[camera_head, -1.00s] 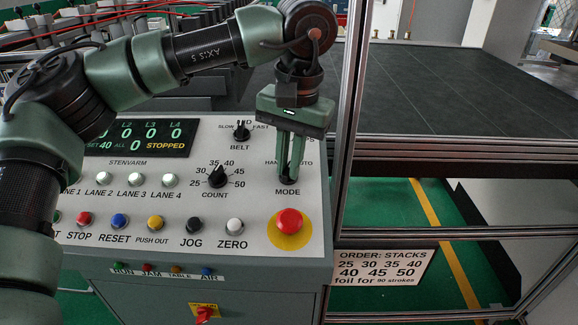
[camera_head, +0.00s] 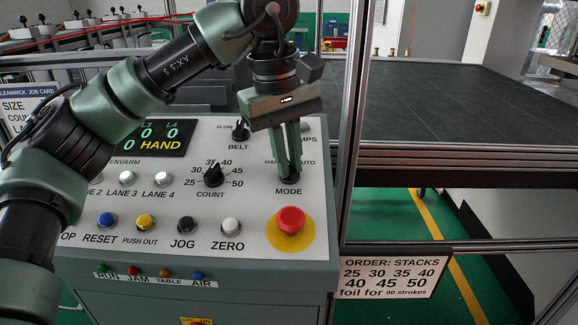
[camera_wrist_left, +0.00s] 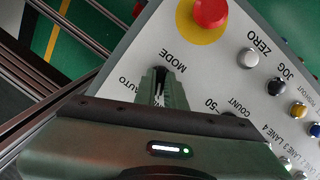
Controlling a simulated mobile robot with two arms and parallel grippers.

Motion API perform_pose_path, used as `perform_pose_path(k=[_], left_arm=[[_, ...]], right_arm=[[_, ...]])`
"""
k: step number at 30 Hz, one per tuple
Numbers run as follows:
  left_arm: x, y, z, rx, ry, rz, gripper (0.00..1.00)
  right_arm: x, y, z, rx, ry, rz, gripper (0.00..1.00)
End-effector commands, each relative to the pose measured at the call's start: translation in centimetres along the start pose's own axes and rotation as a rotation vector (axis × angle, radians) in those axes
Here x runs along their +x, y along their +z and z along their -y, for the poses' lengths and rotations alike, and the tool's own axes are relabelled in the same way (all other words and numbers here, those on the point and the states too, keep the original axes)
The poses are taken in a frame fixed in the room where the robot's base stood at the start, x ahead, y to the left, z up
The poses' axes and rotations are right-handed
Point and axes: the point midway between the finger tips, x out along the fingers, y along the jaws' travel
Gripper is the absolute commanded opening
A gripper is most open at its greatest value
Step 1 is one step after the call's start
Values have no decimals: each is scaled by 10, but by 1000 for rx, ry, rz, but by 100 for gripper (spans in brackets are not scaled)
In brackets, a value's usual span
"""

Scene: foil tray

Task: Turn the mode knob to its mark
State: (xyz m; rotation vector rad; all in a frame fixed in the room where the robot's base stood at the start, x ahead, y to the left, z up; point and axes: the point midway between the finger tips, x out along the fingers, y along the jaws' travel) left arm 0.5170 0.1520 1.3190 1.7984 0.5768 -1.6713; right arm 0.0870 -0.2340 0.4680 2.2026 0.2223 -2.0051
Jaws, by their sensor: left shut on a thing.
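The mode knob (camera_head: 289,179) is a small black knob above the label MODE on the sloped grey panel (camera_head: 260,205). It is mostly hidden between the fingers of my left gripper (camera_head: 289,172), which is shut on it from above. The marks HAND and AUTO are beside the fingers and partly covered. The display (camera_head: 150,137) reads HAND. In the left wrist view the mode knob (camera_wrist_left: 161,72) shows dark between the fingertips, next to the word MODE. Which way its pointer faces is hard to tell. My right gripper is not in view.
A red stop button (camera_head: 290,220) on a yellow disc is just below the knob. The count knob (camera_head: 213,175) and belt knob (camera_head: 240,129) are to the left. A metal frame post (camera_head: 352,130) stands close on the right.

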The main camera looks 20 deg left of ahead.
Motion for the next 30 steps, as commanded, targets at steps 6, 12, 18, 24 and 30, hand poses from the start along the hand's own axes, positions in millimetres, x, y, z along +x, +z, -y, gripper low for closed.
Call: perform_pose_path(k=[6, 12, 18, 24, 30], left_arm=[[2, -1, 1, -87, 19, -1, 0], [1, -1, 1, -122, 28, -1, 0], [1, -1, 1, -130, 29, -1, 0], [1, -1, 1, -130, 29, -1, 0], [1, -1, 1, -129, 29, -1, 33]], right_arm=[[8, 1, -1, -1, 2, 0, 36], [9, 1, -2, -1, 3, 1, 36], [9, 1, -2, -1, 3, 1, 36], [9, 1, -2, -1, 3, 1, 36], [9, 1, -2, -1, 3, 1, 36]])
